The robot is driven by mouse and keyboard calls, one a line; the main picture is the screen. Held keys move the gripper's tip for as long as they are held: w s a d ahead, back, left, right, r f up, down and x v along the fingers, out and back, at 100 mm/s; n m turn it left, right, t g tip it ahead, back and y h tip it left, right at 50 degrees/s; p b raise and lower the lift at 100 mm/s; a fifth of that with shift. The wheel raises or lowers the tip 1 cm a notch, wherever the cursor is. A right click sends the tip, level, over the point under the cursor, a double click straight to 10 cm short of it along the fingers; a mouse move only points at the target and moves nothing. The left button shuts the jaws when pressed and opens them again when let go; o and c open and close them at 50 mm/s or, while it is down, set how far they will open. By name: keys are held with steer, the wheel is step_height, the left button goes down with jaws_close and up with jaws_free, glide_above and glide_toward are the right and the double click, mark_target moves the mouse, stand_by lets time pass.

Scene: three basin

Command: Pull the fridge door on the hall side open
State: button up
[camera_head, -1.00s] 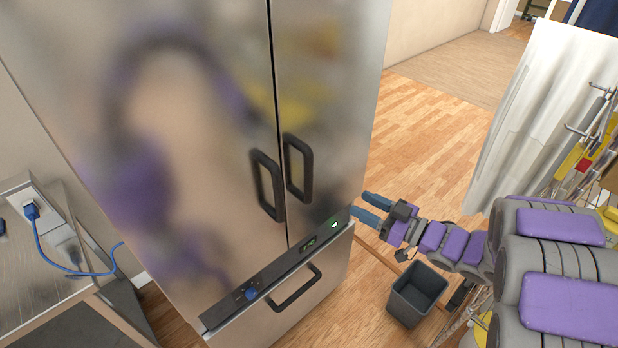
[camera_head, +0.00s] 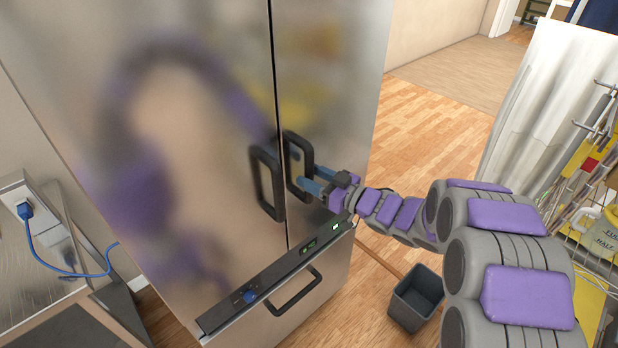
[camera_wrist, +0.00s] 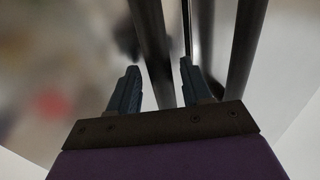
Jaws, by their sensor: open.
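The steel fridge has two upper doors side by side. The right door (camera_head: 335,80), nearer the open floor, is shut against the left door (camera_head: 190,110). Its black handle (camera_head: 289,165) stands next to the left door's handle (camera_head: 262,185). My gripper (camera_head: 306,179) is open at the right door's handle, coming in from the right, with its blue fingers close to the bar. In the wrist view a dark handle bar (camera_wrist: 151,45) lies between the open fingers (camera_wrist: 159,68). A second bar (camera_wrist: 245,50) is outside the right finger. Contact cannot be told.
A lower drawer handle (camera_head: 295,292) and control strip (camera_head: 275,275) are below the doors. A dark bin (camera_head: 416,298) stands on the floor to the right. A loaded rack (camera_head: 585,200) is at the far right. Open wooden floor (camera_head: 430,130) lies behind.

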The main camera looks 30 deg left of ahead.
steer(key=shift+w+a, duration=0.1)
steer(key=shift+a, duration=0.6)
steer(key=shift+c, duration=0.2)
jaws_close()
